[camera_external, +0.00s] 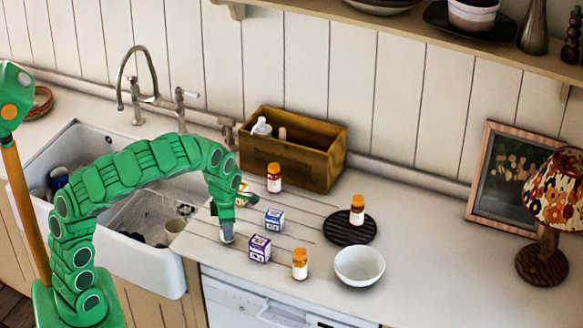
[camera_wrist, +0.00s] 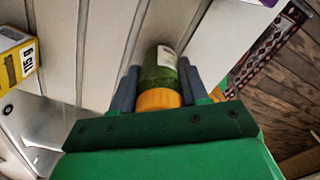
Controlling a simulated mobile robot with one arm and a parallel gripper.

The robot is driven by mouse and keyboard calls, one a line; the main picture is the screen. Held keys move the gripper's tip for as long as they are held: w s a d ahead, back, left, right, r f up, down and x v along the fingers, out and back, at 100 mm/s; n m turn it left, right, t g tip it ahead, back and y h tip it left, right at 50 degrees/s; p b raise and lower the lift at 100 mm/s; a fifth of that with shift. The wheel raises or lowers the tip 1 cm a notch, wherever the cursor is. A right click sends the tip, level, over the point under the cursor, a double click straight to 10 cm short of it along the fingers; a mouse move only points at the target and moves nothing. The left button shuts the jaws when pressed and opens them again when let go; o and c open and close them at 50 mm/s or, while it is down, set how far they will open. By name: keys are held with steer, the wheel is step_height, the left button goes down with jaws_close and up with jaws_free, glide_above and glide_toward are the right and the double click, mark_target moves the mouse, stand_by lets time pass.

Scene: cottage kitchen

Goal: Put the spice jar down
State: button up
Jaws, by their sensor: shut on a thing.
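My gripper (camera_external: 227,232) points down over the ribbed drainer part of the counter, near the front edge and just right of the sink. In the wrist view, my gripper (camera_wrist: 158,88) is shut on a spice jar (camera_wrist: 160,72) with green contents, a pale label and an orange-yellow cap. The cap is toward my palm. In the external view the fingers mostly hide this jar, and I cannot tell whether its base touches the counter. Other orange-capped spice jars stand behind (camera_external: 274,180), at front right (camera_external: 300,266) and on a black trivet (camera_external: 350,230).
A purple box (camera_external: 260,248) and a blue box (camera_external: 274,219) stand just right of my gripper. A yellow box (camera_wrist: 16,60) is close by. A white bowl (camera_external: 359,265), a wooden crate (camera_external: 310,160) and the sink (camera_external: 150,262) surround the area.

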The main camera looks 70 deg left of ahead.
steer(key=shift+f, duration=0.25)
steer(key=o, duration=1.1)
steer(key=shift+o, duration=0.2)
